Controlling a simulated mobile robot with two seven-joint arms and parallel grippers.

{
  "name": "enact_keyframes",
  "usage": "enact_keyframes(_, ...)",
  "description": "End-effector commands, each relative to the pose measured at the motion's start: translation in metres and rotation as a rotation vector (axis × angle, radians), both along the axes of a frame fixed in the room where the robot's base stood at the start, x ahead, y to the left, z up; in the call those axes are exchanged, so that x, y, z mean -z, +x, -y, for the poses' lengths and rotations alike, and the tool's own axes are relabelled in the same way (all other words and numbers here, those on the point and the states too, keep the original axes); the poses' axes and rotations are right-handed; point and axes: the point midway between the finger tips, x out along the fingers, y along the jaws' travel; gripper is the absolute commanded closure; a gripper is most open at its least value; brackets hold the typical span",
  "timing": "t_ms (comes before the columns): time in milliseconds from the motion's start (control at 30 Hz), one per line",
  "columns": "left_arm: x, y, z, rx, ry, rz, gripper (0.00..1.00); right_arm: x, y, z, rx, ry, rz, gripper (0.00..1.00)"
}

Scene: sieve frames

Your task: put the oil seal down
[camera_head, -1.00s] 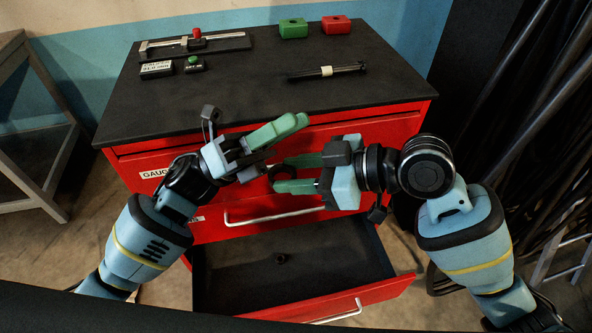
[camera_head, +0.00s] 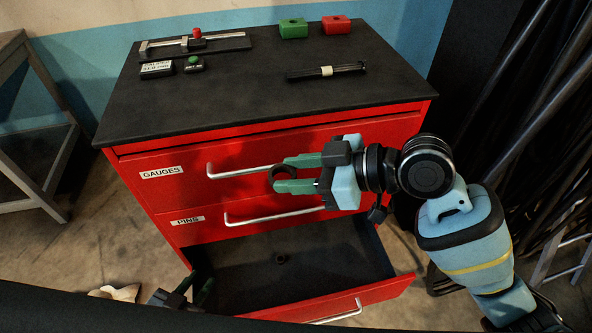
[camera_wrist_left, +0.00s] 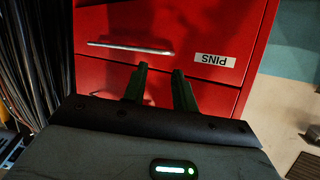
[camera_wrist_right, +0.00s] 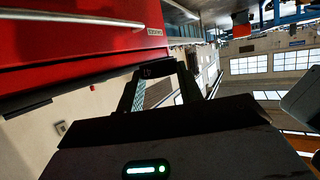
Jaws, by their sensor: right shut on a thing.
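The oil seal (camera_head: 283,179), a dark ring, is held between the green fingertips of my right gripper (camera_head: 280,174), in front of the red cabinet above the open drawer. In the right wrist view the seal (camera_wrist_right: 158,70) shows dark between the fingertips. My left gripper (camera_head: 197,284) is low at the left front corner of the open drawer, partly cut off. The left wrist view shows its fingers (camera_wrist_left: 160,70) apart with nothing between them.

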Motion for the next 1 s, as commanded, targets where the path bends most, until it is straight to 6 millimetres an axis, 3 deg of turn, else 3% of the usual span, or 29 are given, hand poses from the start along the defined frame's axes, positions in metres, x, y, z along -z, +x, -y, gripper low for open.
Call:
enact_keyframes(100, 0.033, -0.044, -0.012, -0.084, -0.077, -0.179, 0.72, 0.000, 0.000, 0.000, 0.000, 0.000, 0.000, 0.85)
enact_keyframes(200, 0.060, -0.072, -0.003, -0.116, -0.081, -0.286, 0.72, 0.000, 0.000, 0.000, 0.000, 0.000, 0.000, 0.85)
enact_keyframes(400, 0.093, -0.104, 0.024, -0.101, -0.033, -0.400, 0.72, 0.000, 0.000, 0.000, 0.000, 0.000, 0.000, 0.85)
enact_keyframes(767, 0.103, -0.115, 0.035, -0.089, -0.014, -0.435, 0.72, 0.002, 0.001, 0.000, 0.009, 0.000, -0.002, 0.85)
enact_keyframes(1000, 0.102, -0.114, 0.035, -0.088, -0.013, -0.434, 0.72, 0.024, 0.016, -0.002, 0.184, 0.002, -0.004, 0.85)
